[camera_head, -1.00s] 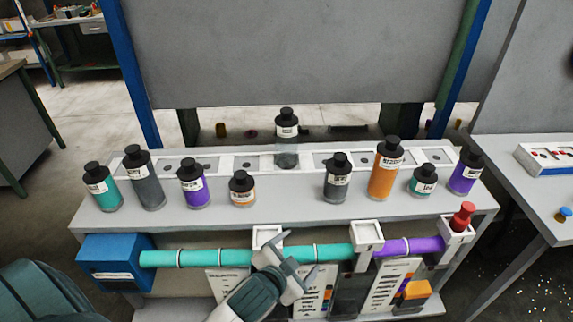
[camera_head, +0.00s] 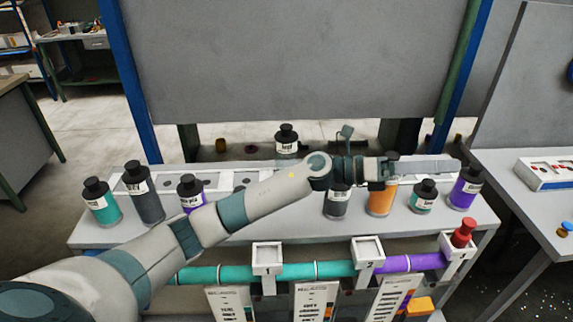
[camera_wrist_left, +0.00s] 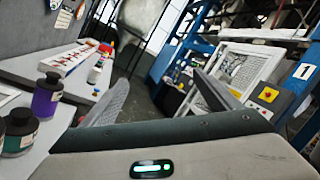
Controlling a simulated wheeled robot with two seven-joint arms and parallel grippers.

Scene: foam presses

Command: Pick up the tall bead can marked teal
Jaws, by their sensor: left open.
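A teal can (camera_head: 103,208) with a black cap stands upright at the left end of the bench shelf; its label is too small to read. A shorter teal can (camera_head: 423,198) stands near the right end. My left gripper (camera_head: 440,166) reaches across the shelf, pointing right, above and in front of the tall orange can (camera_head: 381,200) and near the short teal can. In the left wrist view its two fingers are apart with nothing between them. My right gripper is not in view.
Dark cans (camera_head: 146,203), a purple can (camera_head: 191,200) and another purple can (camera_head: 465,192) share the shelf. My left arm hides part of the row. A dark-capped can (camera_head: 287,142) stands behind. A teal and purple tube (camera_head: 320,270) runs below the shelf.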

